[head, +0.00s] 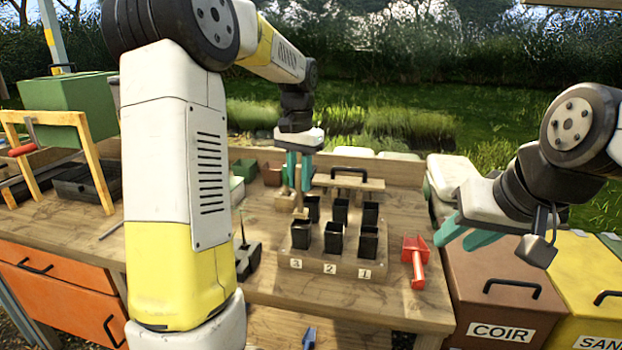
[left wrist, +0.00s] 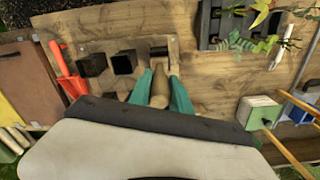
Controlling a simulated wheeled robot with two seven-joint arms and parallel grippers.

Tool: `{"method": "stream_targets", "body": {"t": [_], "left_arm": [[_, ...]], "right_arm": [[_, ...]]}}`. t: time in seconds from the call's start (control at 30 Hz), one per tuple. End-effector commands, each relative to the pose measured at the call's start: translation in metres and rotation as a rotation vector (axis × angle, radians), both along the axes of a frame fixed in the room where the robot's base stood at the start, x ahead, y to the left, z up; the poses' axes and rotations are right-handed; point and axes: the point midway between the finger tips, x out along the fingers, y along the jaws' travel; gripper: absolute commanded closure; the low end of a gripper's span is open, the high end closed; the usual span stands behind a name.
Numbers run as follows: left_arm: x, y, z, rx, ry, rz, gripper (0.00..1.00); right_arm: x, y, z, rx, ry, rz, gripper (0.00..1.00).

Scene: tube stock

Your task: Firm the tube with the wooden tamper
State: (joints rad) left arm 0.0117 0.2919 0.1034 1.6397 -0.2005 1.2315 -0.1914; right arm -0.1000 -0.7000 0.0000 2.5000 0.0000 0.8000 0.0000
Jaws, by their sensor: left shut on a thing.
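My left gripper (head: 298,187) is shut on the wooden tamper (head: 300,205), which hangs roughly upright at the back left of the tube rack. In the left wrist view the tamper (left wrist: 160,88) sits between the teal fingers, close to a black tube (left wrist: 158,52). I cannot tell whether its foot is inside a tube. Several square black tubes (head: 334,238) stand in the wooden rack (head: 312,264), whose front is marked 3, 2, 1. The fingers and tamper partly hide the back left of the rack. My right gripper (head: 466,235) is open and empty, right of the bench.
A red scoop (head: 415,258) lies right of the rack. A brown COIR bin (head: 505,290) and a yellow bin (head: 585,275) stand at the right. A wooden frame (head: 95,165) and a black tray (head: 80,183) are at the left.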

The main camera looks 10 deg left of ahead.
Motion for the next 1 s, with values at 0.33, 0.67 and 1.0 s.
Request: {"method": "stream_targets", "body": {"t": [0.33, 0.67, 1.0], "left_arm": [[0.000, 0.000, 0.001, 0.000, 0.000, 0.000, 1.00], [0.000, 0.000, -0.002, 0.000, 0.000, 0.000, 1.00], [0.000, 0.000, -0.012, 0.000, 0.001, 0.000, 1.00]], "right_arm": [[0.000, 0.000, 0.000, 0.000, 0.000, 0.000, 0.66], [0.000, 0.000, 0.000, 0.000, 0.000, 0.000, 0.66], [0.000, 0.000, 0.000, 0.000, 0.000, 0.000, 0.66]]}}
